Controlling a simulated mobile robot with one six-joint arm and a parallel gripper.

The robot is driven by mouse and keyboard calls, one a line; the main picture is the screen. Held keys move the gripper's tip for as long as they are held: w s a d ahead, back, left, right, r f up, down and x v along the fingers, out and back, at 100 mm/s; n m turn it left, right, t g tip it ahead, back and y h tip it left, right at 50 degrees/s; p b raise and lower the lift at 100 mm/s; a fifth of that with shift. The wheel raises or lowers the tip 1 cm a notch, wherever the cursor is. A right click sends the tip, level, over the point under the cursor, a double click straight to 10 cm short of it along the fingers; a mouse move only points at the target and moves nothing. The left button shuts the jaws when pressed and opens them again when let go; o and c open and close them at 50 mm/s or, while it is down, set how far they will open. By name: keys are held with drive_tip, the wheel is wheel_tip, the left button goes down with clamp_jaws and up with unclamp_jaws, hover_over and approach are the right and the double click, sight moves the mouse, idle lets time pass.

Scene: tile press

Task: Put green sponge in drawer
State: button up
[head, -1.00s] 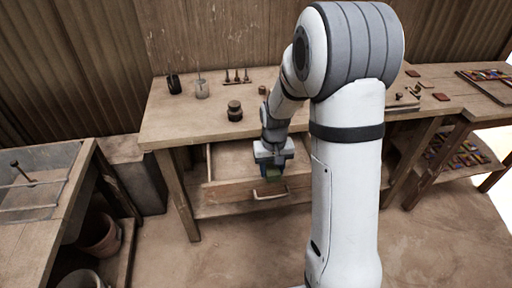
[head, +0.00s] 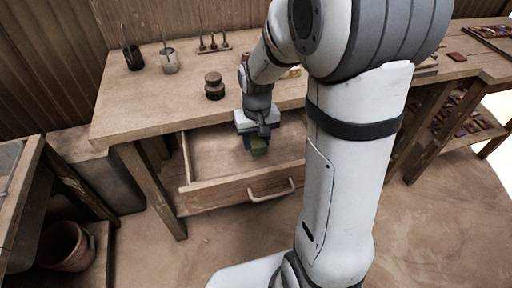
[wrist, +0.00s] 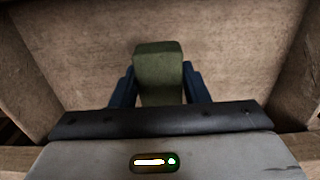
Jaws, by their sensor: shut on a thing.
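The green sponge (wrist: 158,70) is held between the two blue fingers of my gripper (wrist: 159,88) in the wrist view. In the head view my gripper (head: 256,140) hangs over the open drawer (head: 213,197), and the sponge (head: 259,149) shows at its fingertips. The drawer is pulled out from under the workbench, with a pale bar handle on its front. In the wrist view the drawer's bare floor (wrist: 95,45) lies beneath the sponge. I cannot tell whether the sponge touches the floor.
The workbench top (head: 135,105) holds a dark round jar (head: 214,88), a dark cup (head: 133,58) and a light cup (head: 169,62) with tools. The drawer looks empty around the gripper. A bucket (head: 66,246) stands at lower left. My arm hides much of the bench's right part.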

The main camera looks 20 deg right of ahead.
sight(257, 150)
drive_tip(key=shift+f+b, duration=0.3)
drive_tip(key=shift+f, duration=1.75)
drive_tip(key=shift+f, duration=0.1)
drive_tip(key=o, duration=0.9)
drive_tip(key=shift+o, duration=0.2)
